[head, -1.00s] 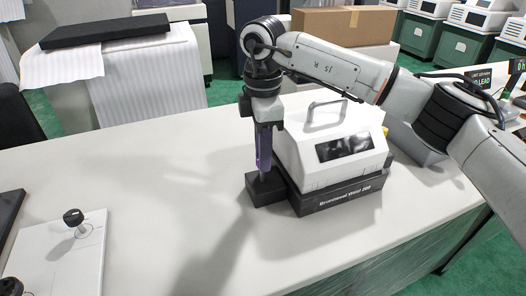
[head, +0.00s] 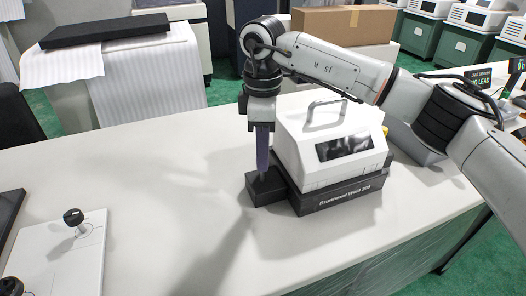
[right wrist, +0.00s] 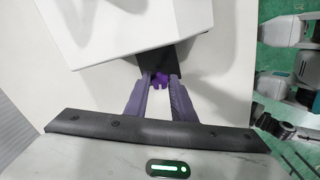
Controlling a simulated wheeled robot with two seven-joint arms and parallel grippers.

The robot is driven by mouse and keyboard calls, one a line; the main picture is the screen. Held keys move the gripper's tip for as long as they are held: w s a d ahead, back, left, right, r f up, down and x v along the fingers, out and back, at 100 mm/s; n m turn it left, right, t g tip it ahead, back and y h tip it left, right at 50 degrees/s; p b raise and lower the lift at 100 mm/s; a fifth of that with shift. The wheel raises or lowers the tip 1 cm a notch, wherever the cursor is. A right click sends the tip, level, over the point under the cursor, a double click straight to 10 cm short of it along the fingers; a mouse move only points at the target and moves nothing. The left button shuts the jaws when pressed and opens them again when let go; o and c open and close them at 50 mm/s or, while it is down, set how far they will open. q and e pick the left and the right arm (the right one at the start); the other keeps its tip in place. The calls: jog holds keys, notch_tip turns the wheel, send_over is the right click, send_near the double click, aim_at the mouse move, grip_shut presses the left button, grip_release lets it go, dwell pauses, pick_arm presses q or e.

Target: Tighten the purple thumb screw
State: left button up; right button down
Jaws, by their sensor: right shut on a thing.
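The purple thumb screw (right wrist: 161,81) shows in the right wrist view between the two fingertips of my right gripper. It sits at the black block (head: 266,190) beside the white machine (head: 330,142) on its black base. My right gripper (head: 263,172) points straight down at this block and is shut on the screw. In the head view its fingers hide the screw. My left gripper is not in view.
A white board (head: 62,262) with a black-knobbed post (head: 74,217) lies at the lower left of the white table (head: 160,190). A cardboard box (head: 343,24) stands behind the machine. The table's middle is clear.

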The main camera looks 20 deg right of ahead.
jog(key=c, duration=1.5)
grip_release()
jog(key=shift+r, duration=0.1)
notch_tip(320, 180, up, 10)
jog(key=shift+r, duration=0.1)
